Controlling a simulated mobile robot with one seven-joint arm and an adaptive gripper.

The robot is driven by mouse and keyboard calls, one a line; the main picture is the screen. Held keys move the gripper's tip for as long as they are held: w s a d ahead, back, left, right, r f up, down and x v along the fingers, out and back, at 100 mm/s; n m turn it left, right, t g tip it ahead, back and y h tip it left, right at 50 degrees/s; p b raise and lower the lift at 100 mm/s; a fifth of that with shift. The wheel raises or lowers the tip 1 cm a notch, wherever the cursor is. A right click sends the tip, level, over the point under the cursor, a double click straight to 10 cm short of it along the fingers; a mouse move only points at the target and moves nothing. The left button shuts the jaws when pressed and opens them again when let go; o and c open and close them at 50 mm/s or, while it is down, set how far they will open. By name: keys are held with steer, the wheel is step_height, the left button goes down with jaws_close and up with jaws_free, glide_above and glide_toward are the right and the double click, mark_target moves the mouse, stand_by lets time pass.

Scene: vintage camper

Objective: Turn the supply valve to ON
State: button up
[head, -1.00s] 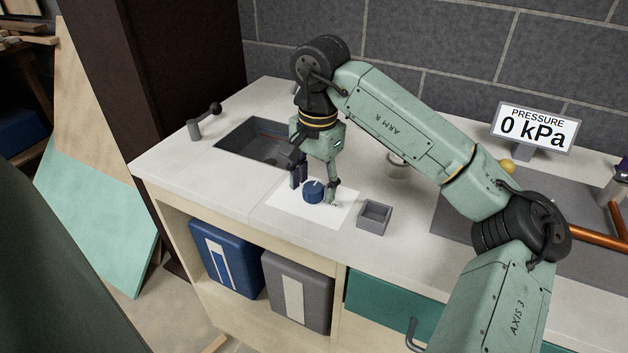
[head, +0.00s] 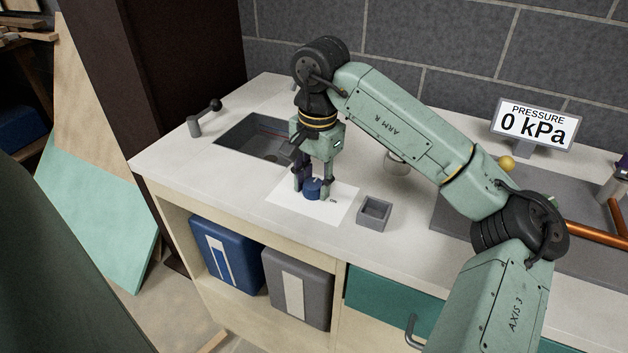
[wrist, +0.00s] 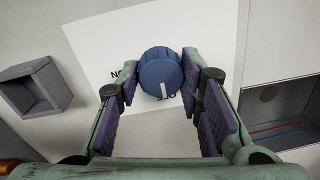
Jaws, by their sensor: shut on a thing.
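The supply valve is a round blue knob (head: 312,187) on a white card (head: 320,208) on the counter. In the wrist view the knob (wrist: 160,68) has a white pointer mark on its near side, toward the partly hidden OFF print. The ON print (wrist: 118,73) is left of the knob and also shows in the head view (head: 333,201). My gripper (head: 313,184) points down over the card, its fingers closed on opposite sides of the knob; it also shows in the wrist view (wrist: 161,84). The pressure sign (head: 535,126) reads 0 kPa.
A small grey open box (head: 374,212) stands right of the card. A sink (head: 232,139) is behind and left, with a crank-like lever (head: 205,116) beyond it. A yellow ball (head: 507,162) and copper pipe (head: 590,232) are at the right. The front counter strip is clear.

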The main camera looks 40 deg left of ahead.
steer(key=shift+c, duration=0.6)
steer(key=m+b, duration=0.2)
steer(key=m, duration=0.1)
steer(key=shift+f+b, duration=0.15)
steer(key=shift+b, duration=0.15)
steer(key=m+b, duration=0.2)
steer(key=m, duration=0.3)
steer(key=shift+m, duration=0.3)
steer(key=m+b, duration=0.1)
steer(key=m, duration=0.3)
steer(key=shift+s+t+b, duration=0.1)
steer(key=shift+t+b, duration=0.2)
steer(key=shift+b, duration=0.1)
steer(key=m+b, duration=0.1)
steer(key=m, duration=0.4)
steer(key=shift+h, duration=0.3)
steer(key=shift+m, duration=0.3)
